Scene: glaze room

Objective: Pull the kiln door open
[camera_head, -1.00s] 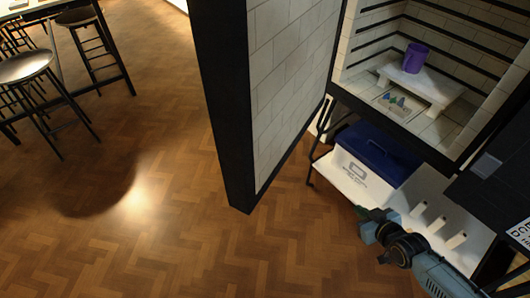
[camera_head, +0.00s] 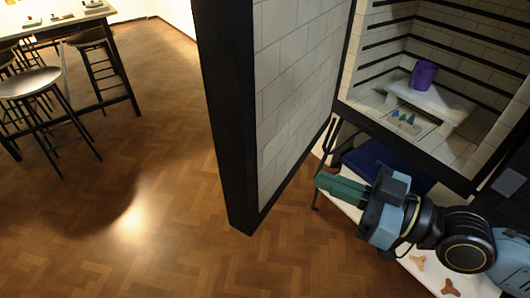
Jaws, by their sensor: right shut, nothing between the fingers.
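The kiln door (camera_head: 293,75) stands swung wide open, its pale brick-lined inner face and dark edge showing. The open kiln chamber (camera_head: 480,60) is at the upper right. It holds a purple cup (camera_head: 423,75) on a white raised shelf (camera_head: 444,104), with small cone-like pieces in front. My right gripper (camera_head: 322,184) is shut and empty. It is in front of and below the chamber, to the right of the door's lower edge, and appears apart from the door. My left gripper is not in view.
A blue-lidded box (camera_head: 365,157) sits under the kiln on a white shelf (camera_head: 425,275), partly hidden by my right arm. Small brown pieces (camera_head: 450,287) lie on that shelf. Stools (camera_head: 32,84) and a table stand at the far left. The wooden floor between is clear.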

